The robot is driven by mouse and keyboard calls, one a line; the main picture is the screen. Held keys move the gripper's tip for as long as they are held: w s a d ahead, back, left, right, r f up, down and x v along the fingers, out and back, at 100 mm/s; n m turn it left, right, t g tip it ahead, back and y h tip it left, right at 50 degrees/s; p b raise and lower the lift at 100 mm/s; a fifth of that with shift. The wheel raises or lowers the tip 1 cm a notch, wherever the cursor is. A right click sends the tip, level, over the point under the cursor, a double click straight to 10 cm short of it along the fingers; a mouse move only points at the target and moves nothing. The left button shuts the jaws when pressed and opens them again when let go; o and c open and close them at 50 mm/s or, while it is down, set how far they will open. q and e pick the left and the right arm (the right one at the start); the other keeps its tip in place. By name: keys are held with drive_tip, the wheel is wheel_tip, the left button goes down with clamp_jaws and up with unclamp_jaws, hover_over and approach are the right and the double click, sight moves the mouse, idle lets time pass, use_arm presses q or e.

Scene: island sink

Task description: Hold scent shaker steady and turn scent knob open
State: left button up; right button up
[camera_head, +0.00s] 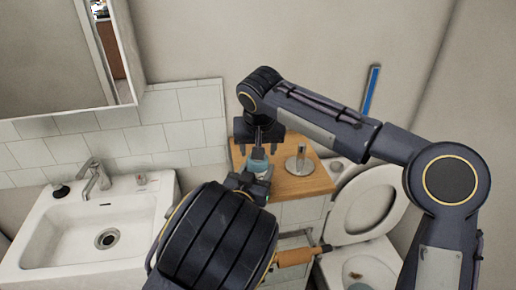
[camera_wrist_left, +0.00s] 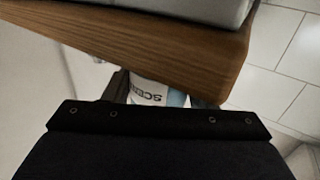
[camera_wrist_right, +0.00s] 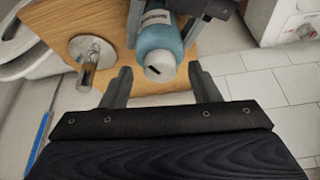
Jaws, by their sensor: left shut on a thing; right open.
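The scent shaker (camera_wrist_right: 158,40) is a blue bottle with a label and a pale round knob (camera_wrist_right: 160,66) with a dark slot on its end. In the head view the shaker (camera_head: 258,164) shows small between my two grippers at the wooden counter. My left gripper (camera_head: 258,182) is shut on the shaker; its fingers flank the white lettered label (camera_wrist_left: 150,94) in the left wrist view. My right gripper (camera_wrist_right: 162,88) is open, with its fingertips on either side of the knob and apart from it. In the head view it points down from above the shaker.
A metal holder with a round base (camera_head: 299,166) stands on the wooden cabinet top (camera_head: 310,184), right of the shaker. A white sink (camera_head: 40,232) is at left. An open toilet (camera_head: 366,210) and a blue-handled item (camera_head: 371,90) are at right. The cabinet edge is close to my left gripper.

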drive_tip(key=shift+f, duration=0.25)
drive_tip(key=c, duration=1)
